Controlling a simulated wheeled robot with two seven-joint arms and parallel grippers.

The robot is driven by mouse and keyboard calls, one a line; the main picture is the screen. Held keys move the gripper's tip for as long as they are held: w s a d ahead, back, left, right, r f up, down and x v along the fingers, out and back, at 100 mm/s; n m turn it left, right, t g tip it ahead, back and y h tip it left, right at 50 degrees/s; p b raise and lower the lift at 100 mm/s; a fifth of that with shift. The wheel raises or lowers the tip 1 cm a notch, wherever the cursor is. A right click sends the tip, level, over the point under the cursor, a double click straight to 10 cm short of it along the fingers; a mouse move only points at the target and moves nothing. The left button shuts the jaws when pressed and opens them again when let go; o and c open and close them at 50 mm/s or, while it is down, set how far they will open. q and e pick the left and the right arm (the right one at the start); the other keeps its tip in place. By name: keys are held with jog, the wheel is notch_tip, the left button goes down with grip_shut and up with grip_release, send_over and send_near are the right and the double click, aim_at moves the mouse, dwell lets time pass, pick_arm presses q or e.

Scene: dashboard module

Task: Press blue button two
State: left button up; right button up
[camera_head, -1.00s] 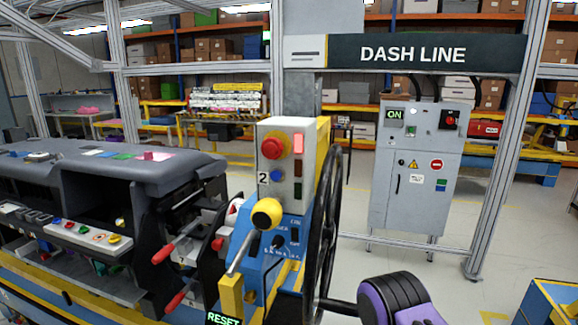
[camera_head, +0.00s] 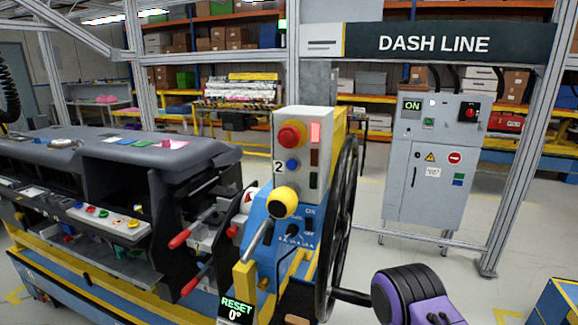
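A grey control box (camera_head: 300,118) stands upright on the blue and yellow stand right of centre. Its front has a red mushroom button (camera_head: 291,136) on a yellow ring, and below it a small blue button (camera_head: 292,165) beside a label with the number 2 (camera_head: 278,167). A lit red lamp (camera_head: 315,132) is at the upper right of the box front. Nothing covers the blue button; I cannot tell from here whether it is pressed in.
A yellow-knobbed lever (camera_head: 284,203) stands just below the box. A large black wheel (camera_head: 342,230) is right of it, with a black and purple rounded thing (camera_head: 405,295) lower right. The dashboard module (camera_head: 110,160) with red-tipped handles fills the left. A grey cabinet (camera_head: 435,165) stands behind.

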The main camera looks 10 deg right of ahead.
grip_shut()
dwell(1.4)
